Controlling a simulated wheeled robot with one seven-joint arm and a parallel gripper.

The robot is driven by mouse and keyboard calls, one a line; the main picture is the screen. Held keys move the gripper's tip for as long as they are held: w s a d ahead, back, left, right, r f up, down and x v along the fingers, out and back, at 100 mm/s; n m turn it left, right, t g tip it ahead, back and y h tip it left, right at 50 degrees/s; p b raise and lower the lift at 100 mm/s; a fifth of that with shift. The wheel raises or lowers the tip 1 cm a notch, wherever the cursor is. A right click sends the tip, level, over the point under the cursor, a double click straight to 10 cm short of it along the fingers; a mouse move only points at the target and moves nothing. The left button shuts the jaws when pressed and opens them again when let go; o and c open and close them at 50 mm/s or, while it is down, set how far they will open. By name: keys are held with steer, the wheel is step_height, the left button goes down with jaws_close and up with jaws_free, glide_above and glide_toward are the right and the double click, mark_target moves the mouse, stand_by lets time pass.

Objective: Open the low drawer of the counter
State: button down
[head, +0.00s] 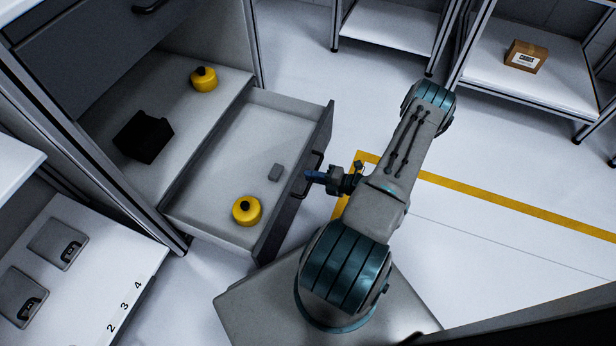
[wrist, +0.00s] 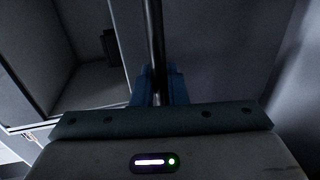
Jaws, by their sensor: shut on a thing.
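The low drawer (head: 213,205) of the counter stands pulled out, with its inside open to view. My gripper (head: 312,177) is at this handle, on the outer side of the front. In the wrist view the blue fingers (wrist: 160,88) are shut around the dark handle bar (wrist: 156,45).
Above the drawer, the counter's shelf holds a black box (head: 143,136) and another yellow round object (head: 203,79). An upper drawer (head: 95,45) is shut. Open floor with a yellow line (head: 500,203) lies to the right. Shelves with a cardboard box (head: 525,57) stand at the back.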

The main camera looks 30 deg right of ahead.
stand_by(0.3)
steer(key=c, duration=1.5)
jaws_free()
steer(key=shift+c, duration=0.2)
steer(key=shift+s+d, duration=0.1)
steer(key=p+v, duration=0.3)
steer(key=v, duration=1)
steer(key=shift+s+d, duration=0.2)
steer(key=shift+s, duration=0.05)
